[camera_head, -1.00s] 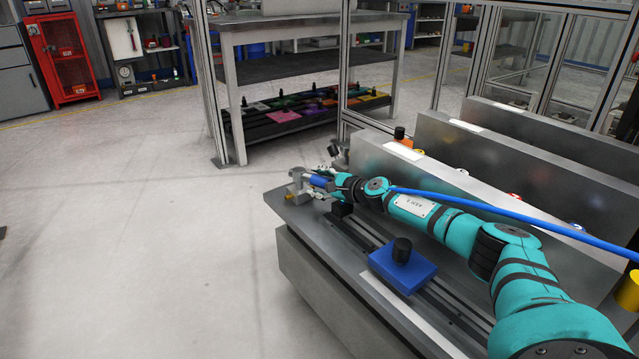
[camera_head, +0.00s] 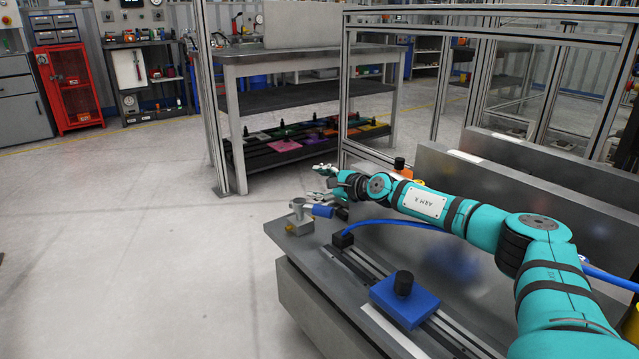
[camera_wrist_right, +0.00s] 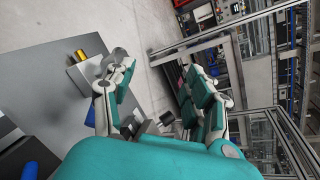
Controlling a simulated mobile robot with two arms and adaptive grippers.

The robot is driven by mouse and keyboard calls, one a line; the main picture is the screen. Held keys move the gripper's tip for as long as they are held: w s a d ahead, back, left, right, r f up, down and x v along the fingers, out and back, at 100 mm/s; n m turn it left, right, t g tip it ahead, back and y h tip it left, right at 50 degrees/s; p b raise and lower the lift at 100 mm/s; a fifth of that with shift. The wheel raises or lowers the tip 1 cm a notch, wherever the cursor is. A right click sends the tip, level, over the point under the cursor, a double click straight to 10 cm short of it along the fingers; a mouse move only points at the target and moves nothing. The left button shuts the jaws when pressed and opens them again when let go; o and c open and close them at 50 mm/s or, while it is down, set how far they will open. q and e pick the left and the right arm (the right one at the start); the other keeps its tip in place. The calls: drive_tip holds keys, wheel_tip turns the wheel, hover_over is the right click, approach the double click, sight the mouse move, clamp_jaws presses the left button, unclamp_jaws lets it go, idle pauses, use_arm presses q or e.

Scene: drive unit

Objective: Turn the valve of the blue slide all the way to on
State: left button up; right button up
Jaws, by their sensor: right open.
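The valve (camera_head: 299,222) is a grey metal block with a round top and a brass fitting, at the far left end of the bench. Its blue handle (camera_head: 322,211) points right along the bench. The blue slide (camera_head: 404,300) is a blue block with a black knob, on the dark rail nearer to me. My right gripper (camera_head: 320,181) is open and empty, above and behind the handle. In the right wrist view, the gripper (camera_wrist_right: 160,88) has its fingers apart, and the valve block (camera_wrist_right: 92,72) lies left of them, partly hidden by a finger. My left gripper is out of view.
A blue hose (camera_head: 385,223) runs along the bench from a black block (camera_head: 342,239) and passes behind my right arm. Upright grey panels (camera_head: 470,180) stand behind the arm. The floor left of the bench is clear.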

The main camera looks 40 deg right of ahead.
drive_tip(key=shift+r, duration=0.25)
